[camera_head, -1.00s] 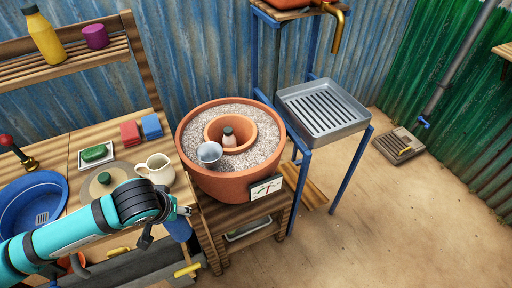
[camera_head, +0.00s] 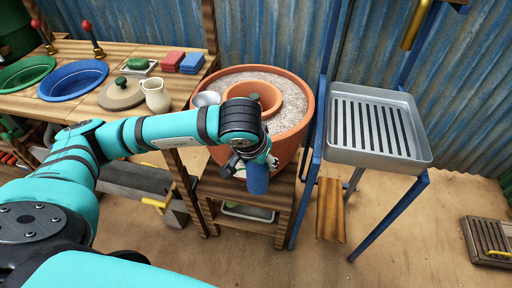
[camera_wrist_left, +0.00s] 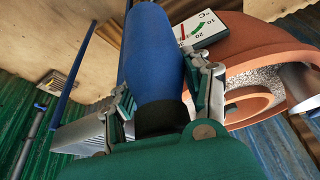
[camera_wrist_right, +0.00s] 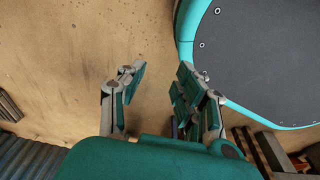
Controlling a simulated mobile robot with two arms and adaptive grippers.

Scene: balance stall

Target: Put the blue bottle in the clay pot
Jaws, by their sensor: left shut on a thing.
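My left gripper (camera_head: 250,160) is shut on the blue bottle (camera_head: 257,180), which hangs below it in front of the clay pot. In the left wrist view the blue bottle (camera_wrist_left: 153,60) sits between both fingers. The large clay pot (camera_head: 292,148) is filled with pale gravel and stands on a low wooden stand. A smaller inner pot (camera_head: 270,93) is set in the gravel, with a dark-topped item inside it. My arm hides part of the large pot's front. My right gripper (camera_wrist_right: 155,95) shows only in the right wrist view, open and empty above the sandy floor.
A grey metal cup (camera_head: 206,99) stands in the gravel at left. A slatted grey tray (camera_head: 432,150) on blue legs is right of the pot. A cream jug (camera_head: 157,96) and a lidded dish (camera_head: 121,94) stand on the wooden bench.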

